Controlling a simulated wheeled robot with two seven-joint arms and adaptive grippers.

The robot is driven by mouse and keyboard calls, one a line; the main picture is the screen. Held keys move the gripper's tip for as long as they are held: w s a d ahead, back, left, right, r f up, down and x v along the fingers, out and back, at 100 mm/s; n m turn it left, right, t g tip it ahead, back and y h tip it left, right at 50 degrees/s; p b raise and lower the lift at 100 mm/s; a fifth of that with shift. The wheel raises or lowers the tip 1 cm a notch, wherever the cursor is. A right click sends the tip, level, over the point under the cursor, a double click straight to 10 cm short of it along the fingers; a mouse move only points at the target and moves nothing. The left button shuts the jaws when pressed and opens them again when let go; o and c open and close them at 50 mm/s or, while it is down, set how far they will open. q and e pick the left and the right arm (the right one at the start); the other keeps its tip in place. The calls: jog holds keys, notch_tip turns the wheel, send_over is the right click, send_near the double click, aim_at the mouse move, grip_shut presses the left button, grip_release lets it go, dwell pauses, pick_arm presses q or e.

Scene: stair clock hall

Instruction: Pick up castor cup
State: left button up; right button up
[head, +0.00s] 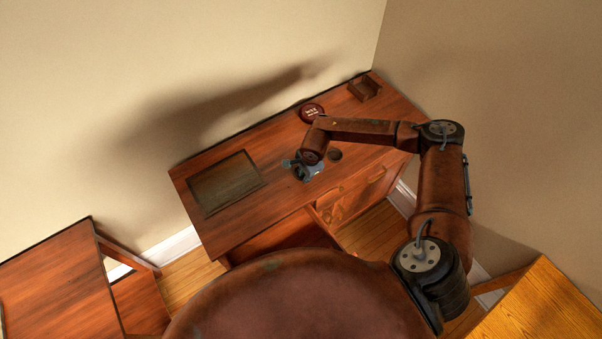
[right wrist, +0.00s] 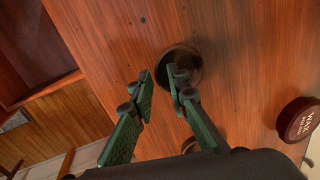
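The castor cup (head: 335,155) is a small dark brown round piece on the reddish wooden desk (head: 240,228). In the right wrist view the castor cup (right wrist: 181,56) is partly hidden behind one finger. My right gripper (head: 294,166) is over the desk, just left of the cup in the head view. In the right wrist view my right gripper (right wrist: 160,77) has its two green fingers apart with nothing between them. The cup lies beyond the fingertips, off to the right-hand finger's side. My left gripper is not in view.
A dark red wax tin (head: 312,112) sits behind the cup and also shows in the right wrist view (right wrist: 300,119). A small wooden box (head: 363,88) is at the desk's back corner. A dark inset panel (head: 225,183) lies at left. Walls stand close behind and right.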

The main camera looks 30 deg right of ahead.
jog(key=shift+f, duration=0.5)
grip_shut()
jog(key=shift+r, duration=0.1)
